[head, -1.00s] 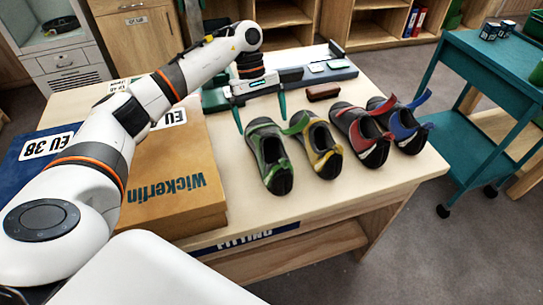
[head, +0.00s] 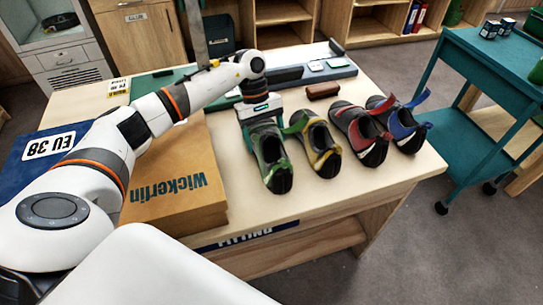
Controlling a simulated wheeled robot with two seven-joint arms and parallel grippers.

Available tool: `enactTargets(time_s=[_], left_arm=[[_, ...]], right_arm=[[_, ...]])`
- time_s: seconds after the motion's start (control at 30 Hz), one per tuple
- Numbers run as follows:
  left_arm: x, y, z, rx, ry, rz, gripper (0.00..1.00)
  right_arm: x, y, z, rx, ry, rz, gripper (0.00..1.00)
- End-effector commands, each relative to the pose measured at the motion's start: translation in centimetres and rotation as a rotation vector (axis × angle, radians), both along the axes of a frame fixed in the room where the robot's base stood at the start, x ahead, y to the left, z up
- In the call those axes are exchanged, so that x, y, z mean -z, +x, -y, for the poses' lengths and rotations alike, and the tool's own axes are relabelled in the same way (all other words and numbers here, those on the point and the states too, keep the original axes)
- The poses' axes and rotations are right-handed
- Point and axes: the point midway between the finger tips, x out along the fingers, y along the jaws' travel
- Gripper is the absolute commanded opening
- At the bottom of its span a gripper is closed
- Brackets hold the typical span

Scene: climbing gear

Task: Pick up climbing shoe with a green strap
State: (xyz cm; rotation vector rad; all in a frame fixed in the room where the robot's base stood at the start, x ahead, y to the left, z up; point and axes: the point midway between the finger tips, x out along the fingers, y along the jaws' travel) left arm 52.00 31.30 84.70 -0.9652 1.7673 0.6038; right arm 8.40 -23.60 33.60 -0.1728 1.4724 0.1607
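The climbing shoe with the green strap (head: 274,168) is the leftmost in a row on the table, its green-trimmed end pointing toward me. My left gripper (head: 264,124) is lowered over the far end of this shoe, with its teal fingers down around that end. The gripper body hides part of the shoe and strap. The fingertips are too hidden to tell whether they are apart from the shoe or pressed on it. My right gripper is not in view.
Shoes with yellow (head: 324,152), red (head: 367,143) and blue (head: 405,128) trim stand close on the right. A brown Wickerlin box (head: 175,185) lies left, under my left arm. A small brown block (head: 322,91) lies behind the shoes. A teal cart (head: 490,75) stands right.

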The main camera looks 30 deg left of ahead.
Motion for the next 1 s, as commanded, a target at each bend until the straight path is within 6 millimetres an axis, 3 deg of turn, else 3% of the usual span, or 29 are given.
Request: enactTargets(time_s=[0.03,0.1,0.43,0.83,1.0], left_arm=[[0.0,0.0,0.0,0.0,0.0,0.0,0.57],[0.0,0.0,0.0,0.0,0.0,0.0,0.46],[-1.1,0.1,0.0,-0.001,-0.002,0.005,0.46],[-8.5,0.1,0.0,-0.001,-0.001,0.004,0.46],[-12.6,0.1,0.0,0.0,0.0,0.004,0.46]], right_arm=[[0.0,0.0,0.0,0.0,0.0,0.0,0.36],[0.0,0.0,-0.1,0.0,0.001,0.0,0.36],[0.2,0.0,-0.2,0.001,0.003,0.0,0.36],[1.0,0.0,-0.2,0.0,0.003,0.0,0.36],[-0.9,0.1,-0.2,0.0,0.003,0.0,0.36]])
